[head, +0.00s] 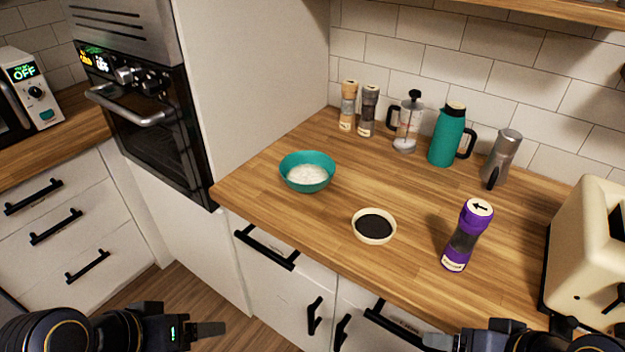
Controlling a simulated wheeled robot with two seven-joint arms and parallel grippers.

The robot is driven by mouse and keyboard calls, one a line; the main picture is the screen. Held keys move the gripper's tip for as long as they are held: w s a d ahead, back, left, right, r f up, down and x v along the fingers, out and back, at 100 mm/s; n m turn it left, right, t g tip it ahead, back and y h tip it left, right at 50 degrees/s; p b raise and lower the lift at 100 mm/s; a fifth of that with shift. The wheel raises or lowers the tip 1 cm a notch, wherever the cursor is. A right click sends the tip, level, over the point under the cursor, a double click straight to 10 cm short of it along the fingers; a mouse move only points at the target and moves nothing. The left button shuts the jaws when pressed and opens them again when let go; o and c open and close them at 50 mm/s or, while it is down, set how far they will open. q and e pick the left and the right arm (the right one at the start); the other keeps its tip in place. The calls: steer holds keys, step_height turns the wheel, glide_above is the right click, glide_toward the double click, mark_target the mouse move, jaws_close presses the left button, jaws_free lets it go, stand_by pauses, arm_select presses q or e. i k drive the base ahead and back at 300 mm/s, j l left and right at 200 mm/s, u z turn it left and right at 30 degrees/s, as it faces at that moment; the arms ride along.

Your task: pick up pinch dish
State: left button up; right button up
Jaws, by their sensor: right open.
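The pinch dish (374,240) is a small round cream dish with dark contents. It stands upright on the wooden counter near the front edge, in the middle of the head view. My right gripper (436,342) is at the bottom edge, partly cut off, open and empty, below and to the right of the dish and apart from it. My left gripper (208,330) is at the bottom left, in front of the cabinets and away from the dish. Its fingers show edge-on, so its opening is unclear.
A teal bowl (307,183) with white contents stands left of the dish; a purple grinder (466,236) stands to its right. Shakers, a press (407,122), a teal jug (447,136) and a metal pot (502,156) line the back. A cream toaster (590,250) stands at right.

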mark_target(372, 225)
steer(key=i+j+z, duration=0.15)
steer(key=j+z, duration=0.15)
steer(key=j, duration=0.65)
steer(key=j+z, duration=0.3)
steer(key=j, duration=0.65)
